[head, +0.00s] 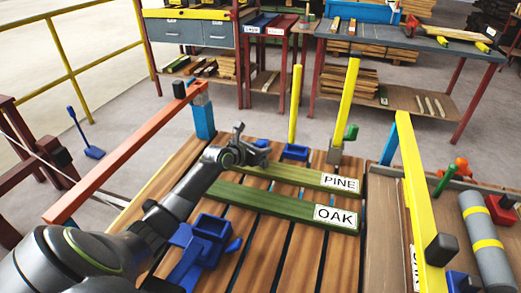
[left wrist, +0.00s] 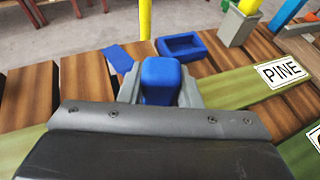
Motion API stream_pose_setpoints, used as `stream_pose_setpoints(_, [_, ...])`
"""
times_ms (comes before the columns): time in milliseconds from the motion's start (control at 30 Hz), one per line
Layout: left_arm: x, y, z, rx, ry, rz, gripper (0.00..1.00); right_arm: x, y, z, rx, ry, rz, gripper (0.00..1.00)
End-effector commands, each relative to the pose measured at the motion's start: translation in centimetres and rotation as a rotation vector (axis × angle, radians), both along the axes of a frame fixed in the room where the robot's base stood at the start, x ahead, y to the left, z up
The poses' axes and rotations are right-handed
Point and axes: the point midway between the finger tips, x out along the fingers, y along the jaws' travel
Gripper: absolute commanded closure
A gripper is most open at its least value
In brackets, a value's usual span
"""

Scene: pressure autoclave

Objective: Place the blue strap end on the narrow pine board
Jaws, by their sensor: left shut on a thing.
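My left gripper (head: 252,149) is over the far left end of the green board marked PINE (head: 310,177). In the left wrist view, its jaws are shut on a blue block-shaped piece, the blue strap end (left wrist: 160,80). The PINE board shows right of the jaws (left wrist: 245,88) and passes beneath the gripper. The gripper hides the contact area, so I cannot tell whether the strap end touches the board. A second green board marked OAK (head: 275,205) lies nearer, parallel to PINE. My right gripper is not in view.
A blue open holder (head: 295,152) sits beyond the PINE board, near upright yellow posts (head: 345,100). A larger blue fixture (head: 205,235) stands at the near left. An orange rail (head: 120,155) runs along the left. A grey cylinder (head: 484,235) lies at the right.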

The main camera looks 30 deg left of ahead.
Motion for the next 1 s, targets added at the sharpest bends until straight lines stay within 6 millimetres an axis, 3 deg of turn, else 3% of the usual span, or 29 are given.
stream_pose_setpoints(233, [0.0, 0.0, -0.1, 0.0, -0.001, 0.0, 0.95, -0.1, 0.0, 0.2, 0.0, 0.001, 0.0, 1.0])
stream_pose_setpoints(267, [0.0, 0.0, -0.2, -0.001, -0.001, 0.0, 0.67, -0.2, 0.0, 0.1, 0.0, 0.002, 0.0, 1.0])
stream_pose_setpoints(400, [0.0, 0.0, -0.2, 0.0, 0.0, 0.0, 0.48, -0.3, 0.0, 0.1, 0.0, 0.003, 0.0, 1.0])
stream_pose_setpoints(767, [0.0, 0.0, 0.1, 0.002, -0.001, -0.001, 0.47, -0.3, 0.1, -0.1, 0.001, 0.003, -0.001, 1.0])
stream_pose_setpoints(1000, [-2.8, 0.5, 1.5, 0.003, 0.001, -0.001, 0.47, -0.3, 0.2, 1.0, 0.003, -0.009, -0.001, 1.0])
